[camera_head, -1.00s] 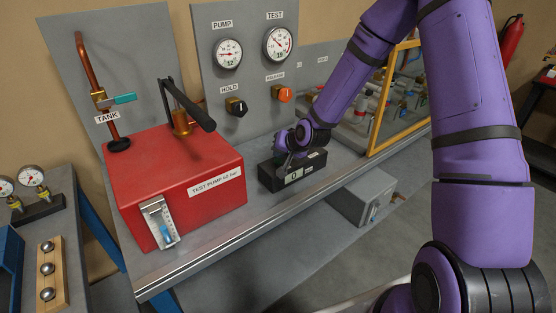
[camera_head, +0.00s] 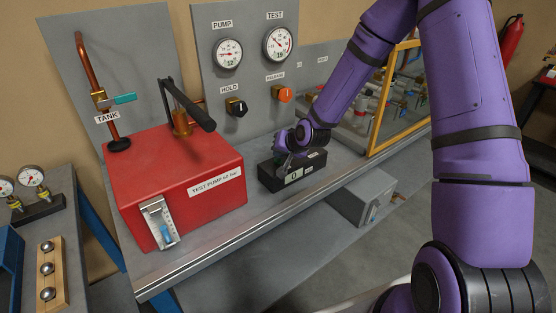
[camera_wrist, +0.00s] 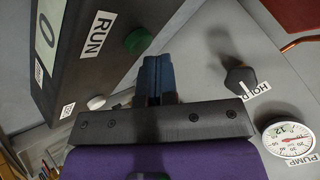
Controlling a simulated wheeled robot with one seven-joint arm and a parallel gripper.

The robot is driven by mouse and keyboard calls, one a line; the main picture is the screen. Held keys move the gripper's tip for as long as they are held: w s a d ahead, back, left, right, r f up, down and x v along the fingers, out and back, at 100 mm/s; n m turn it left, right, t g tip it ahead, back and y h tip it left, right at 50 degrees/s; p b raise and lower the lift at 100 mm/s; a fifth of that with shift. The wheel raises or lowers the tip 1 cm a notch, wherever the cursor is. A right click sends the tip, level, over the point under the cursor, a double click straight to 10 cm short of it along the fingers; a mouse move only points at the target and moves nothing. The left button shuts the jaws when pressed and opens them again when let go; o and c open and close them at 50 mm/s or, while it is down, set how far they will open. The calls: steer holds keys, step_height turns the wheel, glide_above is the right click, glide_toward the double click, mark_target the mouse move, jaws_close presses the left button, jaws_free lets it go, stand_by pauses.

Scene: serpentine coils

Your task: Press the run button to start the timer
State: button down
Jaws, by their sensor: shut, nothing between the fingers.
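The timer (camera_head: 268,176) is a black box with a pale display, on the bench right of the red pump. In the wrist view its dark body (camera_wrist: 85,75) fills the upper left, with a RUN label (camera_wrist: 95,36), a green button (camera_wrist: 138,41) beside that label, and a white button (camera_wrist: 96,102) lower down. My gripper (camera_head: 284,150) is at the top of the timer in the head view. In the wrist view its blue fingers (camera_wrist: 154,62) are together and empty, close beside the green button. I cannot tell whether they touch it. The head view hides the buttons behind my gripper.
The red test pump (camera_head: 175,185) with its lever stands left of the timer. The back panel carries a HOLD knob (camera_head: 236,107), an orange knob (camera_head: 285,95) and two gauges. A yellow-framed guard (camera_head: 385,105) stands at right. The bench front strip is clear.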

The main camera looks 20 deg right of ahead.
mark_target(279, 159)
steer(key=shift+f, duration=0.1)
stand_by(0.4)
steer(key=shift+f, duration=0.3)
steer(key=shift+r, duration=0.5)
stand_by(0.4)
steer(key=shift+r, duration=2.9)
